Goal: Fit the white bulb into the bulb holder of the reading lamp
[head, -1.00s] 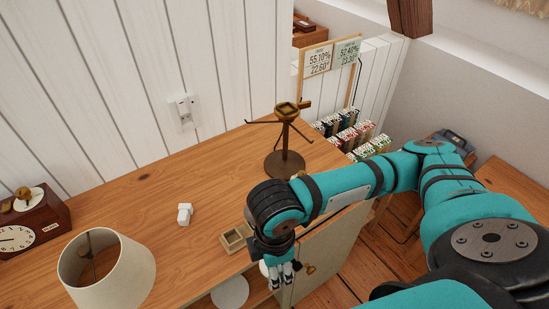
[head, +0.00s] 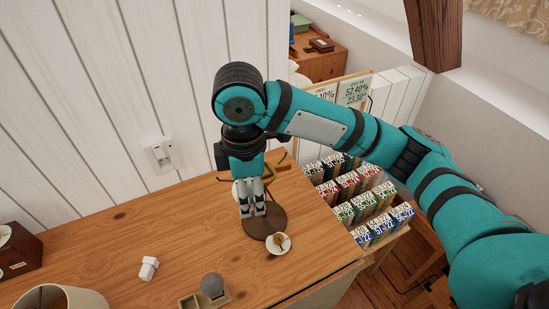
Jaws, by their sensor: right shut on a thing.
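My right gripper (head: 252,212) points down in front of the reading lamp and is shut. A rounded white thing (head: 237,192) shows behind its fingers on the left; it looks like the white bulb, mostly hidden. The lamp's round brown base (head: 268,224) stands on the wooden top. The brass-coloured bulb holder (head: 282,165) shows just right of the gripper, largely hidden by it. I cannot tell whether the bulb touches the holder. My left gripper is not in view.
A small white dish (head: 284,249) with a brown thing in it is beside the lamp base. A white block (head: 148,267) and a lampshade (head: 58,299) are left. Coloured boxes (head: 350,200) stand right.

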